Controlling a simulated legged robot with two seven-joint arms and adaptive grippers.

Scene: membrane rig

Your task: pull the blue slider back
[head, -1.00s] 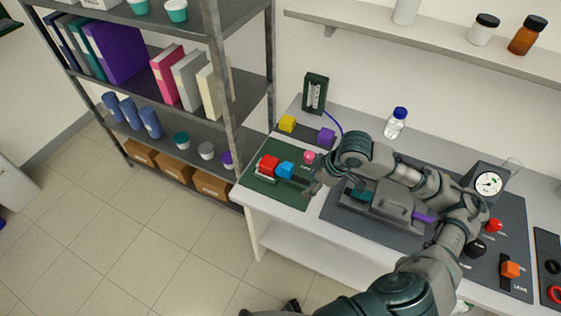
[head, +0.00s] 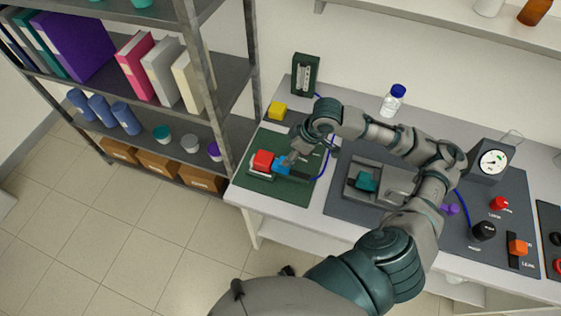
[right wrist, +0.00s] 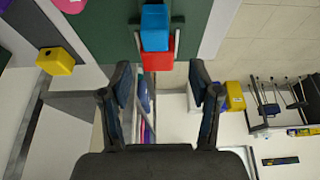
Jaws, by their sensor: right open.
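The blue slider (head: 283,168) is a small blue block on the green panel (head: 262,188), right beside a red block (head: 263,158). In the right wrist view the blue slider (right wrist: 155,27) stands near the top, with the red block (right wrist: 157,54) below it, both between dark rails. My right gripper (head: 291,160) is over the blue slider in the head view and covers part of it. In the right wrist view my right gripper (right wrist: 162,85) is open, its two fingers apart with nothing between them. I cannot tell whether it touches the slider. My left gripper is not in view.
A blue-capped bottle (head: 393,101) stands near the wall. A grey rig with a teal block (head: 367,181) lies right of the panel. A metal shelf (head: 232,96) rises close to the left.

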